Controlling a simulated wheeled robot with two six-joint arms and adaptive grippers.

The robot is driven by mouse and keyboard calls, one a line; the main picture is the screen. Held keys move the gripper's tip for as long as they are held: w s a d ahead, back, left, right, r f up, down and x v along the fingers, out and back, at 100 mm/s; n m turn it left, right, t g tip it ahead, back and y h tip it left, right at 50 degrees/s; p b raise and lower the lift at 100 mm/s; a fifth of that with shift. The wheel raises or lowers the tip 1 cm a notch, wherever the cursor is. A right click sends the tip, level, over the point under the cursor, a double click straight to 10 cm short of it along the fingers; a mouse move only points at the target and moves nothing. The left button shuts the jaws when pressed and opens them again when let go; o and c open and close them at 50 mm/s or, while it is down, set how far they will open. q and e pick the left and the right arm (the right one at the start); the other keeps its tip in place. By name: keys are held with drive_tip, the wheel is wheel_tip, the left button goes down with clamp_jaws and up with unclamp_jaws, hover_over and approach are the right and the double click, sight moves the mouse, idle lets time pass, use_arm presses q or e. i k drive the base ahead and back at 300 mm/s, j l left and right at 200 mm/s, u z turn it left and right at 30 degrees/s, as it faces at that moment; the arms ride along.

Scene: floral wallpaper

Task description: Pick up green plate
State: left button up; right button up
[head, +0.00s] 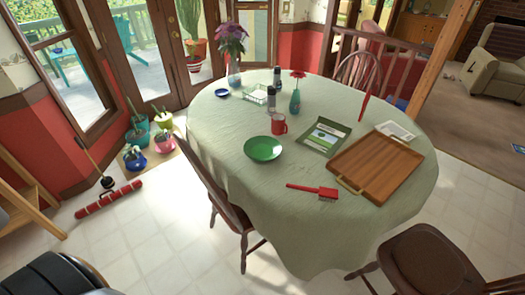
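The green plate (263,149) lies flat on the table with the pale green cloth (222,128), near the table's left front edge. It looks empty. Neither of my grippers is in the head view.
Near the plate are the red mug (279,124), a red brush (318,191), a green booklet (324,136) and a wooden tray (377,168). Vases and bottles stand at the back. Chairs (215,190) and (425,262) surround the table.

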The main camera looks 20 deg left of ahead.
sight(261, 148)
drive_tip(key=j+z, duration=0.5)
drive_tip(key=j, duration=1.5)
drive_tip(key=i+j, duration=0.05)
